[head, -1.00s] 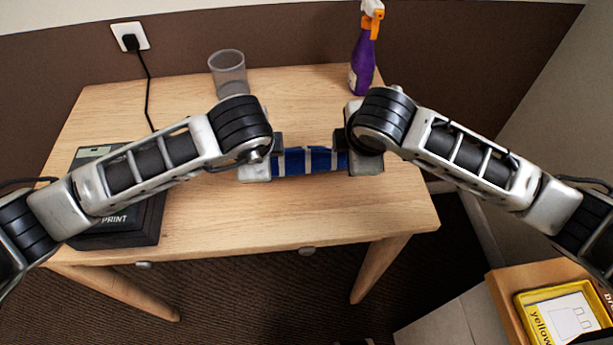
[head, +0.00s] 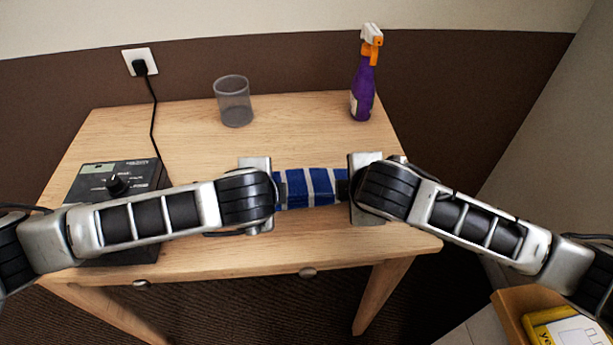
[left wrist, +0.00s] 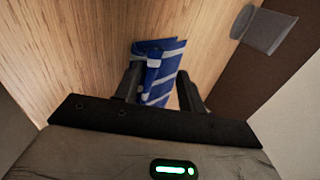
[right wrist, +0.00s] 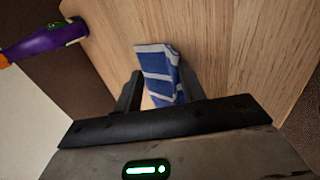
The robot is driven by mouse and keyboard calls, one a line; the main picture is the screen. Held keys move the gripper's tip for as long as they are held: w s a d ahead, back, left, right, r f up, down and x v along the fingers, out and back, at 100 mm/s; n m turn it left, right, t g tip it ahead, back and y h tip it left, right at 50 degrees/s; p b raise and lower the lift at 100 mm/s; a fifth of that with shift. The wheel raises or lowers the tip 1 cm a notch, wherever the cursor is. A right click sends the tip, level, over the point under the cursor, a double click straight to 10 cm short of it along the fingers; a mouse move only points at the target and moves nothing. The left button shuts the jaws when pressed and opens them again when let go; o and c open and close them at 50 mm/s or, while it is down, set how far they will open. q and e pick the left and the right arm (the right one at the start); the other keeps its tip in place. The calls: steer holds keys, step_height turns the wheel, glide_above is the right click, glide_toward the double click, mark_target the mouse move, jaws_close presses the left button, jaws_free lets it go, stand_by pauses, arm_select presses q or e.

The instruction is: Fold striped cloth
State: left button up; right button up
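The striped cloth (head: 310,187), blue with pale stripes, lies as a narrow folded strip on the wooden table (head: 190,130), between my two grippers. My left gripper (left wrist: 160,90) is at the cloth's left end. Its fingers are apart, with the cloth showing between and beyond them (left wrist: 158,65). My right gripper (right wrist: 160,90) is at the right end. Its fingers are also apart, and the cloth (right wrist: 160,72) shows between and beyond them. Both cloth ends are partly hidden by my grippers in the head view. I cannot tell whether any finger touches the cloth.
A grey translucent cup (head: 234,101) stands at the back of the table, and a purple spray bottle (head: 363,88) at the back right. A black device with a knob (head: 112,182) sits on the left, partly behind my left arm. The table between cup and bottle is clear.

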arm_select(q)
steer(key=w+v, duration=0.1)
steer(key=v, duration=0.9)
steer(key=shift+s+r, duration=0.35)
steer(key=shift+r, duration=0.3)
arm_select(e)
steer(key=w+v, duration=0.1)
steer(key=v, duration=0.9)
steer(key=shift+s+r, duration=0.3)
steer(key=shift+r, duration=0.35)
